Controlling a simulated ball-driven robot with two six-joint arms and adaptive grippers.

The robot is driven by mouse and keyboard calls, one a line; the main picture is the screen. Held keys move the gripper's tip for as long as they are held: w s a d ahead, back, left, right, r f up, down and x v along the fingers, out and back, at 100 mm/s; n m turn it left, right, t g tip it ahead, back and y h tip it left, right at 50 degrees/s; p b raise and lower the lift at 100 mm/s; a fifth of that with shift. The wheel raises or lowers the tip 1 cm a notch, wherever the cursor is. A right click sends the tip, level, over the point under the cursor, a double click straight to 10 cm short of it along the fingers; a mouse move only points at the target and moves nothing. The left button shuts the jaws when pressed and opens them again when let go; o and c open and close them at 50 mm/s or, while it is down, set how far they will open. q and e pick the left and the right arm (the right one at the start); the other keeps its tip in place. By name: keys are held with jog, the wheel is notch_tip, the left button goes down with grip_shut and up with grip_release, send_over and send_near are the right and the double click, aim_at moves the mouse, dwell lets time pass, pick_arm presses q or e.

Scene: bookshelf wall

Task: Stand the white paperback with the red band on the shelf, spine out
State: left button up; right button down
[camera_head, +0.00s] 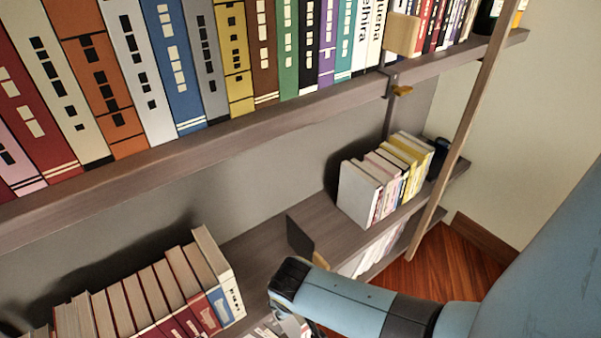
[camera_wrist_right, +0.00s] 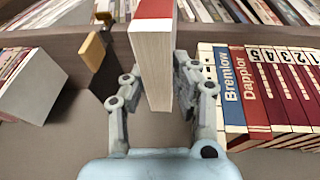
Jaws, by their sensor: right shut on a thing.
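The held book (camera_wrist_right: 153,60) is upright in the right wrist view, with pale page edges toward me and red at its top; its spine is hidden. My right gripper (camera_wrist_right: 158,80) is shut on it, one finger on each side. The book is in front of the shelf, between two groups of books. In the head view my right arm reaches in from the right over the middle shelf (camera_head: 262,222). There its gripper is mostly hidden below the wrist, and I cannot make out the held book. My left gripper is not in view.
Red and blue books (camera_head: 170,285) stand at the left of the middle shelf; white and yellow books (camera_head: 375,180) stand at the right. A dark bookend (camera_head: 299,240) stands between them, with a gap. The full upper shelf (camera_head: 215,140) hangs above. A wooden post (camera_head: 465,125) is at right.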

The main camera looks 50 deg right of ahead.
jog(key=w+d+f+b, duration=0.1)
jog(key=w+b, duration=0.3)
jog(key=w, duration=0.5)
jog(key=w+d+f+b, duration=0.1)
jog(key=w+d+b, duration=0.2)
jog(key=w, duration=0.5)
jog(key=shift+w+d+b, duration=0.15)
jog(key=shift+w+b, duration=0.25)
jog(key=shift+b, duration=0.25)
jog(key=shift+s, duration=0.1)
jog(key=b, duration=0.6)
jog(key=shift+r+p, duration=0.1)
jog(key=shift+p, duration=0.25)
